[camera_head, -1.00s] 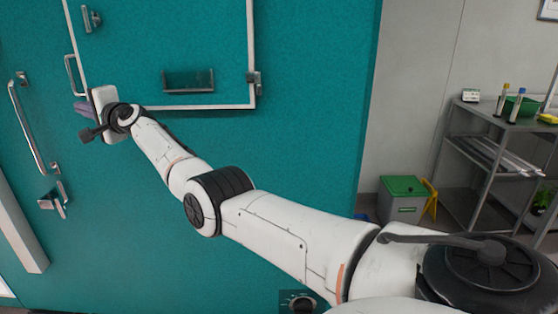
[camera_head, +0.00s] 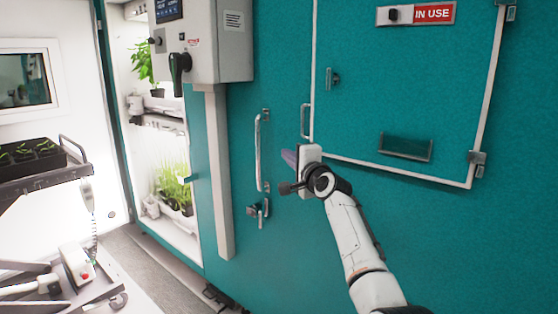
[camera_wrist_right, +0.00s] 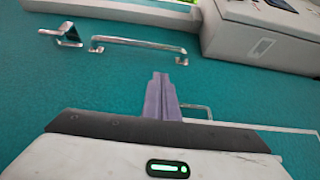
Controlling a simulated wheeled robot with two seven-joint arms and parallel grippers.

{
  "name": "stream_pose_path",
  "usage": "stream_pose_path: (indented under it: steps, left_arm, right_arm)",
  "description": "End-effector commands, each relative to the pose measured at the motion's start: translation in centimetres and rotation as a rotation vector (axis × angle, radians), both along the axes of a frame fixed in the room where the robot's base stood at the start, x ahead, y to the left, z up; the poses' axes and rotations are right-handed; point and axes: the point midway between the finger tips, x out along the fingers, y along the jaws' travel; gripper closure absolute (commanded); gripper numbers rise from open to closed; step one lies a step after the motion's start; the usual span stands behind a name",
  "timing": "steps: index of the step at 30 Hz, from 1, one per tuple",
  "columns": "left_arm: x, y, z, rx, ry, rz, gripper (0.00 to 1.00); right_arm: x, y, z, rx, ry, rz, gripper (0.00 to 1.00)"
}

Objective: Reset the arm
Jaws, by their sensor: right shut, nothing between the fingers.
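My right arm reaches up from the bottom right of the head view. Its right gripper (camera_head: 289,158) is in front of the teal chamber wall, beside the small white handle (camera_head: 305,121) of the framed hatch. In the wrist view the purple-grey fingers (camera_wrist_right: 161,97) are together with nothing between them. The handle shows partly behind them there. I cannot tell the exact gap between the fingertips and the wall. My left gripper is not in view.
A long door handle (camera_head: 259,153) and a latch (camera_head: 258,209) are left of my gripper. A control box (camera_head: 205,45) juts out at the upper left. Lit plant shelves (camera_head: 160,122) and a cart with a seedling tray (camera_head: 62,160) stand further left.

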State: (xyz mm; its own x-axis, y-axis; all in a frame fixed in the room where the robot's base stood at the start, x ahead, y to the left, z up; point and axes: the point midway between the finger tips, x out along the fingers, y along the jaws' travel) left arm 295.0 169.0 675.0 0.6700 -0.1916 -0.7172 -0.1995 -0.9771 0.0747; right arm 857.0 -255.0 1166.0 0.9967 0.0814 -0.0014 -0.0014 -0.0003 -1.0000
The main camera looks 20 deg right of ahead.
Motion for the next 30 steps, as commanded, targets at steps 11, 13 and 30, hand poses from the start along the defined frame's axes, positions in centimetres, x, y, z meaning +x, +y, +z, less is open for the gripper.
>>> stream_pose_path:
  steps: [11,13,30]
  left_arm:
    - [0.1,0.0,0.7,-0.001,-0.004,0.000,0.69]
    - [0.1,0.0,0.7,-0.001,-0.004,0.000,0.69]
    - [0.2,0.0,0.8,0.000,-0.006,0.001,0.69]
  right_arm:
    - [-3.2,4.3,0.1,0.003,-0.001,-0.002,1.00]
    - [-3.4,4.6,0.1,0.000,0.000,-0.004,1.00]
    - [-18.7,1.2,-29.4,-0.729,0.282,0.058,1.00]
